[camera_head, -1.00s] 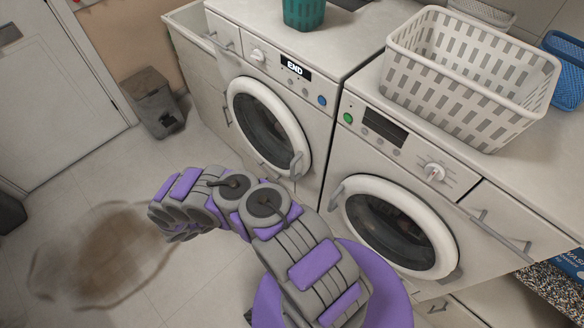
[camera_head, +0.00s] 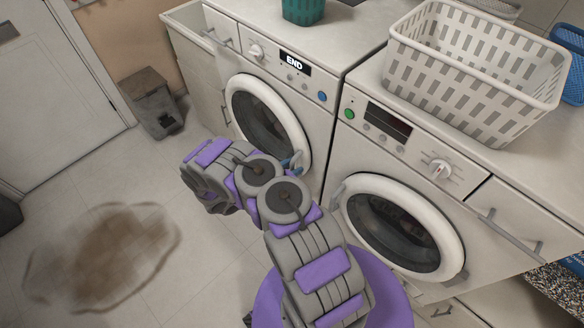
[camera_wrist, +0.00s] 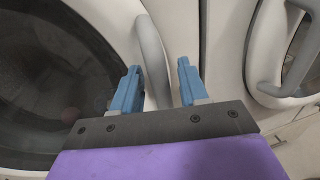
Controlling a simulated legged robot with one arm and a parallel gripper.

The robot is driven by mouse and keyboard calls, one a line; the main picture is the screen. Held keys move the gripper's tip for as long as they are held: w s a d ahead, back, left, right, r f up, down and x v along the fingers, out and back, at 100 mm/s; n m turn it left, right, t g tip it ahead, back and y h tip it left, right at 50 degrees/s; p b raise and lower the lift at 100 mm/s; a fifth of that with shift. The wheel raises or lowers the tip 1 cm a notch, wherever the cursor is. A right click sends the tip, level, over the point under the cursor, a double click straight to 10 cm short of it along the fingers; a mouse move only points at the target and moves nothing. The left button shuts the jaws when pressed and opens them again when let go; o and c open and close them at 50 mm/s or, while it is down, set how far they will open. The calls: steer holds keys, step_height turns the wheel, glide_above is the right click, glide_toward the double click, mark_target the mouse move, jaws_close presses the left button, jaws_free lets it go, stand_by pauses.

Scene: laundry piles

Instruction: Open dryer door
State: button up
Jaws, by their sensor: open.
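Two front-loading machines stand side by side, and no label tells me which is the dryer. The left machine (camera_head: 300,92) displays END, and its round door (camera_head: 262,112) is closed, with a grey curved handle (camera_wrist: 153,62) on its right side. My gripper (camera_wrist: 158,85) is open in the wrist view, its blue fingers on either side of that handle's lower part, not closed on it. In the head view my arm hides most of the gripper. The right machine's round door (camera_head: 450,234) is closed; its handle (camera_wrist: 265,50) is at the wrist view's right.
A white slatted laundry basket (camera_head: 480,95) stands on the right machine, with a green basket (camera_head: 303,10) on the left one. A grey bin (camera_head: 150,100) stands by the wall. A brown puddle-like stain (camera_head: 105,255) marks the open floor at left.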

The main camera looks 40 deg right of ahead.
steer(key=shift+d, duration=0.1)
steer(key=shift+c, duration=0.3)
jaws_close()
